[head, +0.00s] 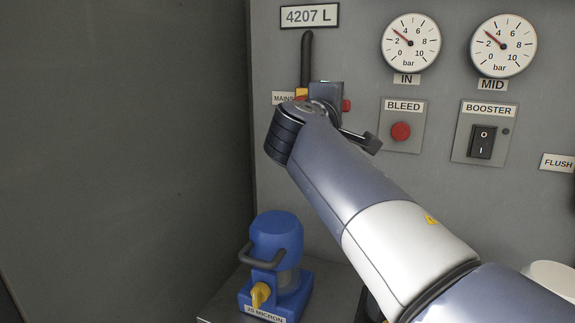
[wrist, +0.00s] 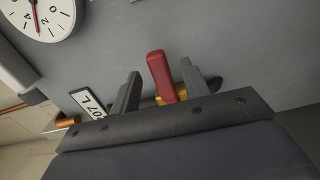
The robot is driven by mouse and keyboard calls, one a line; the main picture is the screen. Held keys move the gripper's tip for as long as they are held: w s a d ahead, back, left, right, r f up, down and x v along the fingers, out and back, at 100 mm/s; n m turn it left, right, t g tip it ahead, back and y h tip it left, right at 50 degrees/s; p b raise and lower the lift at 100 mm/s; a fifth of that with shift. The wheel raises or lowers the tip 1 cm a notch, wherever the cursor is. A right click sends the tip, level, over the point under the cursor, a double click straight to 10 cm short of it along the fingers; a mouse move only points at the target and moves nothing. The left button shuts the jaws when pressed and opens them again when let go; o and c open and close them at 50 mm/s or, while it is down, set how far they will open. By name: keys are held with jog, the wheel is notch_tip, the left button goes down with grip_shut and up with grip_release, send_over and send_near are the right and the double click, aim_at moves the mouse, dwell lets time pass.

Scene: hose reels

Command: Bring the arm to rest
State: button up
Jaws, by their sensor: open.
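My gripper (wrist: 160,68) is open in the wrist view, with its two grey fingers apart. A red handle (wrist: 158,73) with a yellow part at its base shows between the fingers; I cannot tell whether they touch it. In the head view my arm reaches up and left to the panel by the MAINS label (head: 284,98). It hides much of the gripper and the fitting there. A dark upright lever (head: 306,58) rises above that spot.
The grey panel carries the IN gauge (head: 411,42), the MID gauge (head: 503,46), the red BLEED button (head: 401,131) and the BOOSTER switch (head: 482,142). Open space lies at left.

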jog(key=v, duration=0.7)
jog(key=x, duration=0.3)
jog(key=p+x, duration=0.1)
jog(key=x, duration=0.3)
jog(key=r+x, duration=0.1)
jog(key=x, duration=0.3)
jog(key=shift+w+p, duration=0.15)
jog(key=shift+p, duration=0.15)
jog(key=shift+r+n+p, duration=0.1)
jog(key=shift+n+p, duration=0.25)
jog(key=shift+n, duration=0.25)
